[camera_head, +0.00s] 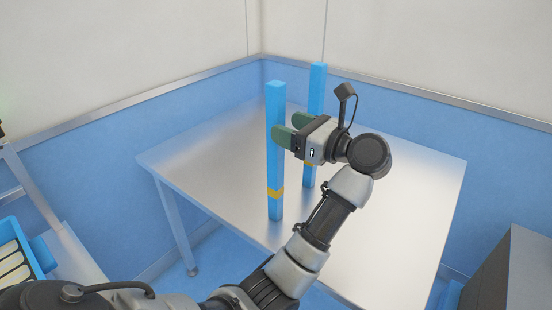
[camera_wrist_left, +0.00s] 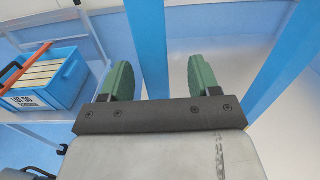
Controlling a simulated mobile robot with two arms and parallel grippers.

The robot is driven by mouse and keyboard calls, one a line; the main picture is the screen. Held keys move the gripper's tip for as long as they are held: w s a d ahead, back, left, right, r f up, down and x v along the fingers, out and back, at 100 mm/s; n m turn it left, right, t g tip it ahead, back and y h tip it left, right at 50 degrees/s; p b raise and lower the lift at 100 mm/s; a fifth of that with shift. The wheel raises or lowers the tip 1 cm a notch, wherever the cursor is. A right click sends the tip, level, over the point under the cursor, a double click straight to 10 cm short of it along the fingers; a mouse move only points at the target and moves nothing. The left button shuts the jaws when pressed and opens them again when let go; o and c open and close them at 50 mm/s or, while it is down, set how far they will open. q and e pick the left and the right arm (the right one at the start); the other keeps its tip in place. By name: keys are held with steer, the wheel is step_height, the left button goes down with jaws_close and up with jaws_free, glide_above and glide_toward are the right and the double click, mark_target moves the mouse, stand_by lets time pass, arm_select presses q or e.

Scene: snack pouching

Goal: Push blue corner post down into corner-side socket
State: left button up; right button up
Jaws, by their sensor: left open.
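Two tall blue posts with yellow bands near their lower ends stand upright at the metal table (camera_head: 400,200). The front post (camera_head: 275,155) has its lower end near the table's left side. The rear post (camera_head: 317,85) is partly hidden behind my left gripper (camera_head: 286,128). That gripper is open, its green fingers at the front post's upper half. In the left wrist view, one post (camera_wrist_left: 149,45) shows between the spread fingers (camera_wrist_left: 155,80), with gaps on both sides. The other post (camera_wrist_left: 284,65) passes outside the right finger. I cannot make out any socket. My right gripper is not in view.
A blue crate (camera_wrist_left: 68,83) with pale packs and an orange bar sits at the left in the wrist view. A grey box (camera_head: 510,265) stands at the lower right. Walls meet behind the table; its right half is clear.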

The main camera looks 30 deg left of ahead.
mark_target(269, 123)
arm_select(q)
steer(key=a, duration=0.5)
steer(key=shift+s+a+f+p, duration=0.15)
steer(key=shift+a+p, duration=0.1)
steer(key=shift+p, duration=0.15)
jaws_close()
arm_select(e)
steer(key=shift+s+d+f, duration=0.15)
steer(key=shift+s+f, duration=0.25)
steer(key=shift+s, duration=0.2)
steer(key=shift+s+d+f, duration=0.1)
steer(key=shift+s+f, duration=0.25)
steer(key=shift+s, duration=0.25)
